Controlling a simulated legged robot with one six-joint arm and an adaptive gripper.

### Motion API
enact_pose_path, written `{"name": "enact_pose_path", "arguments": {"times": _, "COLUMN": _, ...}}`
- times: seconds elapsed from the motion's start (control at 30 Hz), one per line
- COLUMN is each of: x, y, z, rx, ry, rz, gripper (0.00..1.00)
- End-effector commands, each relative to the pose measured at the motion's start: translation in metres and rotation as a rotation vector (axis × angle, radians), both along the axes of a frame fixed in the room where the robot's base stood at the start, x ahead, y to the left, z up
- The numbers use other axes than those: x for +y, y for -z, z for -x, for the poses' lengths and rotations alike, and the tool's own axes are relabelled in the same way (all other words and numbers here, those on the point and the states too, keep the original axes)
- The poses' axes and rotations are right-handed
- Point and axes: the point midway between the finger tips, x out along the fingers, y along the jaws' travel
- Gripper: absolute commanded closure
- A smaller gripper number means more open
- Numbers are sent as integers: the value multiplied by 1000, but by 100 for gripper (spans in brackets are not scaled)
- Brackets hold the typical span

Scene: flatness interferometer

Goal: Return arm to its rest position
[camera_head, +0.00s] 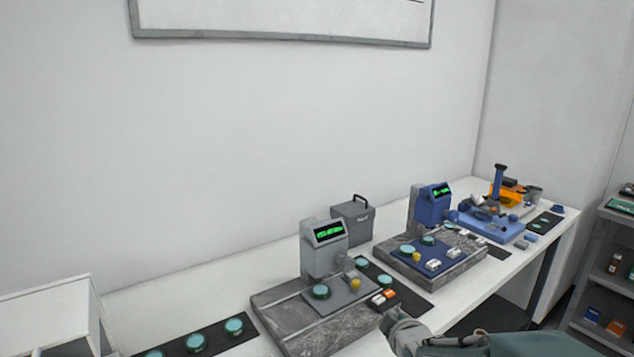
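Part of my own arm, grey-green and grey, shows at the bottom edge right of centre. It lies low in front of the bench, and its grey end overlaps the bench's front edge. No gripper fingers can be made out. A grey instrument (325,247) with a lit green display stands on a grey stone base (290,321). A teal disc (320,291) rests on its stage. Behind it to the right, a blue instrument (433,205) with a green display stands on a second stone base (463,268).
The long white bench (233,288) runs along the wall. A white open box (45,318) is at far left, a grey case (352,221) behind the instruments. A shelf rack (603,270) stands at right.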

Motion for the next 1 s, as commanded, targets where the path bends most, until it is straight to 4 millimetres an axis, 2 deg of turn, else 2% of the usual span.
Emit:
{"name": "enact_pose_path", "arguments": {"times": 0.03, "x": -2, "y": -12, "z": 12, "rx": 29, "ry": 42, "rz": -44, "gripper": 100}}
{"name": "enact_pose_path", "arguments": {"times": 0.17, "x": -8, "y": -27, "z": 47, "rx": 139, "ry": 166, "rz": -176, "gripper": 100}}
{"name": "enact_pose_path", "arguments": {"times": 0.3, "x": -11, "y": -40, "z": 90, "rx": 252, "ry": 306, "rz": -320, "gripper": 100}}
{"name": "enact_pose_path", "arguments": {"times": 0.6, "x": -8, "y": -57, "z": 199, "rx": 484, "ry": 616, "rz": -615, "gripper": 100}}
{"name": "enact_pose_path", "arguments": {"times": 0.7, "x": -5, "y": -58, "z": 230, "rx": 544, "ry": 699, "rz": -681, "gripper": 100}}
{"name": "enact_pose_path", "arguments": {"times": 0.83, "x": -2, "y": -58, "z": 251, "rx": 591, "ry": 760, "rz": -726, "gripper": 100}}
{"name": "enact_pose_path", "arguments": {"times": 1.0, "x": -2, "y": -57, "z": 256, "rx": 605, "ry": 775, "rz": -734, "gripper": 100}}
